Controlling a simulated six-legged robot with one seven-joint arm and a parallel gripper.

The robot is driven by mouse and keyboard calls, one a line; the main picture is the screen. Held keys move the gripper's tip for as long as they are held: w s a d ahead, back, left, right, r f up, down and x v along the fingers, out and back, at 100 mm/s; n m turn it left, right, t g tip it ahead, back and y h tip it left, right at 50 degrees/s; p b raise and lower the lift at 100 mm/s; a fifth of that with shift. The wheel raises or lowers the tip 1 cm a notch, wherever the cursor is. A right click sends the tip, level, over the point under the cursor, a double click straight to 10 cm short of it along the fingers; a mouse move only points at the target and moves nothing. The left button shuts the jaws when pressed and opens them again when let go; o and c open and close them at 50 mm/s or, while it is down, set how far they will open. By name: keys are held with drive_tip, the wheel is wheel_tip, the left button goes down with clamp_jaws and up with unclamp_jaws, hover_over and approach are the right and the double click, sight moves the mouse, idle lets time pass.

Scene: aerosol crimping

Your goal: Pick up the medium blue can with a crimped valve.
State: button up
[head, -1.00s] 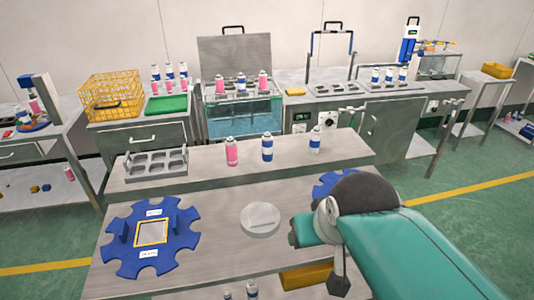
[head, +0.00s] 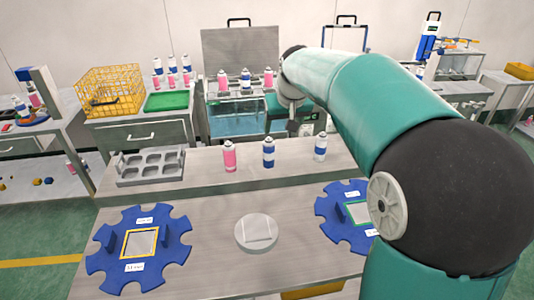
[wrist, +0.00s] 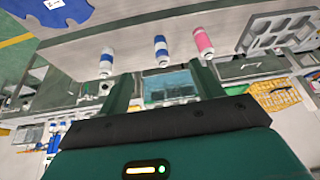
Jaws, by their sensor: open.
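A blue can with a white band (head: 268,153) stands upright in the middle of a row of three on the raised grey shelf. A pink can (head: 229,156) stands to its left and a white can with blue bands (head: 320,147) to its right. Their tops are too small to tell how the valves are crimped. In the wrist view my gripper (wrist: 165,82) is open and empty. The blue can (wrist: 161,50) stands beyond the gap between its fingers, apart from them. The white-and-blue can (wrist: 106,62) and pink can (wrist: 202,42) flank it.
A grey rack with empty pockets (head: 151,180) sits on the shelf's left. Two blue notched plates (head: 172,232) (head: 330,207) and a round pale disc (head: 256,246) lie on the lower table. Behind are a water bath (head: 237,123) and a yellow basket (head: 110,110).

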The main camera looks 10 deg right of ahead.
approach(269, 141)
drive_tip(key=shift+n, duration=0.3)
drive_tip(key=x, duration=0.9)
drive_tip(key=shift+w+f, duration=0.25)
drive_tip(key=x, duration=0.5)
drive_tip(key=shift+d+f, duration=0.1)
drive_tip(key=shift+f, duration=0.1)
drive_tip(key=c, duration=1.1)
drive_tip(key=shift+r, duration=0.15)
